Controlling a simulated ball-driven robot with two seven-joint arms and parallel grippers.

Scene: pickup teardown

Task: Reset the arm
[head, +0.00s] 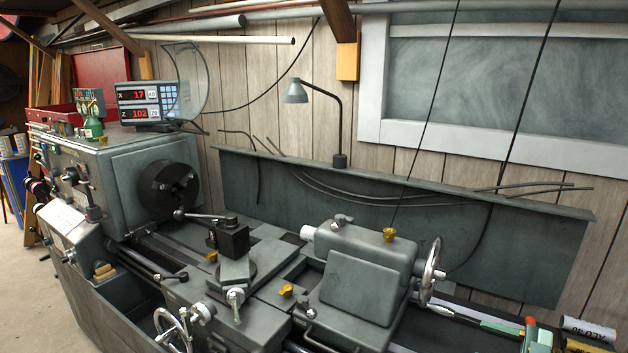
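Neither of my arms nor grippers shows in the head view. A grey metal lathe (150,163) fills the lower part of the picture. Its dark round chuck (168,190) is at the left and looks empty. The tool post (229,238) with a lever stands on the carriage in the middle. The tailstock (355,270) with a handwheel (431,272) is to the right.
A digital readout (140,103) and a green bottle (93,127) stand on the headstock. A lamp (296,92) rises above the back splash panel (400,215). Tools and a labelled cylinder (588,328) lie at the lower right. Clear floor (35,290) shows at the left.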

